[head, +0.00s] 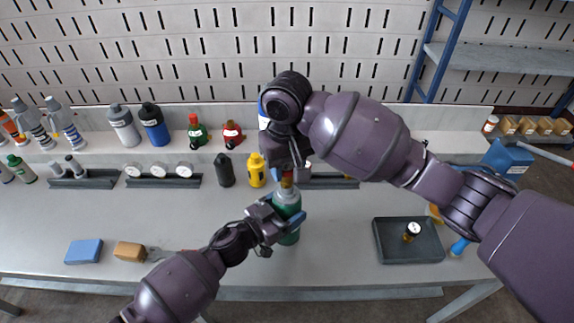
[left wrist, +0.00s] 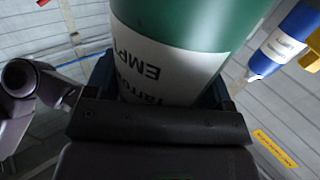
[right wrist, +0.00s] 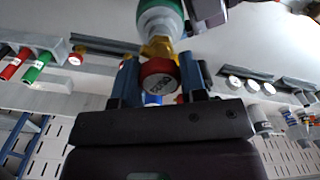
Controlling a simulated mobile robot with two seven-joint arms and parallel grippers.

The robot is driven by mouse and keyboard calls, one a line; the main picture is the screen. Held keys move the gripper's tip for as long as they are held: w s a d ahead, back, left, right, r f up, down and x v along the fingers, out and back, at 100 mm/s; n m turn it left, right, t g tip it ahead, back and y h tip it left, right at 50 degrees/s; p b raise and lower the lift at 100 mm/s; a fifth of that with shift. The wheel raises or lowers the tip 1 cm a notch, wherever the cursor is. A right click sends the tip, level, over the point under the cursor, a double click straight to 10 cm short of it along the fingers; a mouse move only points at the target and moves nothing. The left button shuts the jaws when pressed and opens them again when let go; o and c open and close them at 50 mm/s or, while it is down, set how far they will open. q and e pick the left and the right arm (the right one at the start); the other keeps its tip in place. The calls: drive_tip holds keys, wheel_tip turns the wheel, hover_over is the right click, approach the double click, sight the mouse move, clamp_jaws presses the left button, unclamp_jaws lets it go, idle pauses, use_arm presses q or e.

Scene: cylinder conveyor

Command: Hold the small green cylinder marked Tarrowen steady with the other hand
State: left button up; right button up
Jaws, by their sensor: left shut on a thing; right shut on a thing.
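The small green cylinder (head: 289,238) stands upright near the front middle of the bench, with a pale green shoulder. In the left wrist view its white label (left wrist: 165,68) reads in part "Tarrow" and "EMP". My left gripper (head: 284,220) is shut around the cylinder's body from the front left. My right gripper (head: 287,172) is above the cylinder, pointing down. In the right wrist view it is shut on the red valve knob (right wrist: 158,83), which sits on the brass valve (right wrist: 160,47) atop the cylinder. The gripper hides much of the valve in the head view.
A dark tray (head: 385,248) holding a small item lies to the right. A blue block (head: 84,251) and a tan block (head: 129,251) lie at the front left. A yellow cylinder (head: 257,172) and a black one (head: 224,171) stand behind. The bench left of the cylinder is mostly clear.

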drive_tip(key=shift+m, duration=1.3)
drive_tip(key=shift+m, duration=0.9)
drive_tip(key=m, duration=0.4)
drive_tip(key=o, duration=1.2)
drive_tip(key=shift+m, duration=0.4)
drive_tip(key=shift+r, duration=0.1)
wheel_tip(320, 180, up, 12)
drive_tip(key=shift+f, duration=0.1)
